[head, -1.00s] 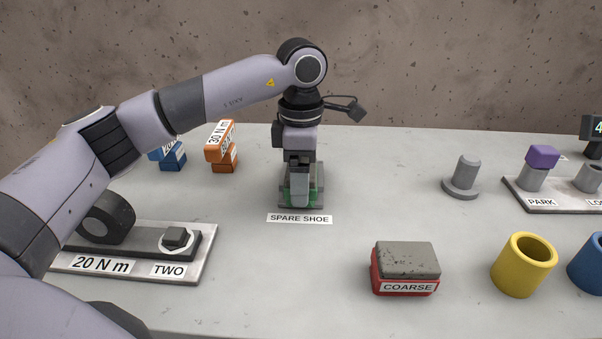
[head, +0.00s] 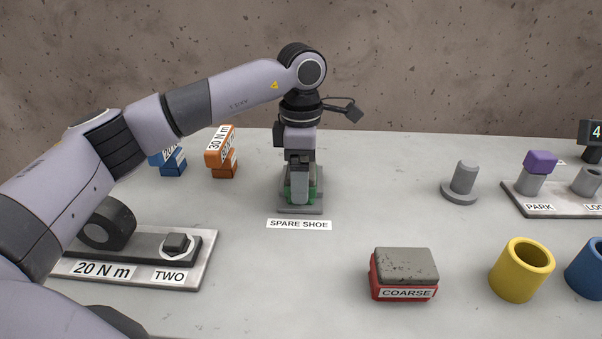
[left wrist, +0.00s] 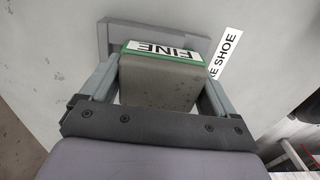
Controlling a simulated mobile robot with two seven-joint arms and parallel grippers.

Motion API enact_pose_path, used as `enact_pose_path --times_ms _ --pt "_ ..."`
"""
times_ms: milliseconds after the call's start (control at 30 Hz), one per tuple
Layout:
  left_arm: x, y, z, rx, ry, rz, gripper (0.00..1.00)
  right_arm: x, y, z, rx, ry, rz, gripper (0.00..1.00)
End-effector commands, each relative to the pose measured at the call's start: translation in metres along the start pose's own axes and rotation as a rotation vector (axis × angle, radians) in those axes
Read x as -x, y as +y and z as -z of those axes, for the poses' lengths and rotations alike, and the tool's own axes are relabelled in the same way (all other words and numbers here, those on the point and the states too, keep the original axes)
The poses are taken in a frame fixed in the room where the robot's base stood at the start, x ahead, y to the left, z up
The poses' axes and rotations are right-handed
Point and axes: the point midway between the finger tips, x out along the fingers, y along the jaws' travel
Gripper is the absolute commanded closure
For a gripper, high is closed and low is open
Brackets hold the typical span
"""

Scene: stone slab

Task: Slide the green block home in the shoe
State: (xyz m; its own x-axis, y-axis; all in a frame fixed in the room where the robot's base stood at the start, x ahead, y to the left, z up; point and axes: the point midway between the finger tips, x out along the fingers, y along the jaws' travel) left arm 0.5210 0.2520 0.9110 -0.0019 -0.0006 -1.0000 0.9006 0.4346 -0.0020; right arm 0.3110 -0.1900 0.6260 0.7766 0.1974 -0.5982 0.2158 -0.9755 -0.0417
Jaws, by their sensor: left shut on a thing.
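The green block (left wrist: 160,52) has a green lower part with a white FINE label and a grey upper part. My left gripper (head: 300,190) is shut on it, one finger on each side in the left wrist view. In the head view, the gripper points down and hides most of the block; green edges show beside the finger. The block sits over the grey shoe (head: 302,210), behind the SPARE SHOE label. Shoe rim (left wrist: 104,38) shows beyond the block in the wrist view. I cannot tell whether the block touches the shoe's end. My right gripper is not in view.
A red COARSE block (head: 403,282) with a grey top stands front right. A yellow cup (head: 523,270) is right of it. A grey peg (head: 463,180) stands behind. Orange (head: 220,157) and blue blocks (head: 172,164) stand back left. A bolt plate (head: 195,275) lies front left.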

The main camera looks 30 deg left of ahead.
Motion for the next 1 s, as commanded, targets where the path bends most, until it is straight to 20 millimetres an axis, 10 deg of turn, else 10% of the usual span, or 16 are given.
enact_pose_path --times_ms 300,333,1000 --pt "0.002 0.009 -0.001 0.001 -0.002 -0.002 0.52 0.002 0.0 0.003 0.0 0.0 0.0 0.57" --pt "0.001 0.008 -0.001 0.0 -0.002 -0.002 0.01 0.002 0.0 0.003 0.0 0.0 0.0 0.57" --pt "0.019 0.009 -0.001 0.004 -0.007 -0.011 0.0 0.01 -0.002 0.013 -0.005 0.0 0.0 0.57"
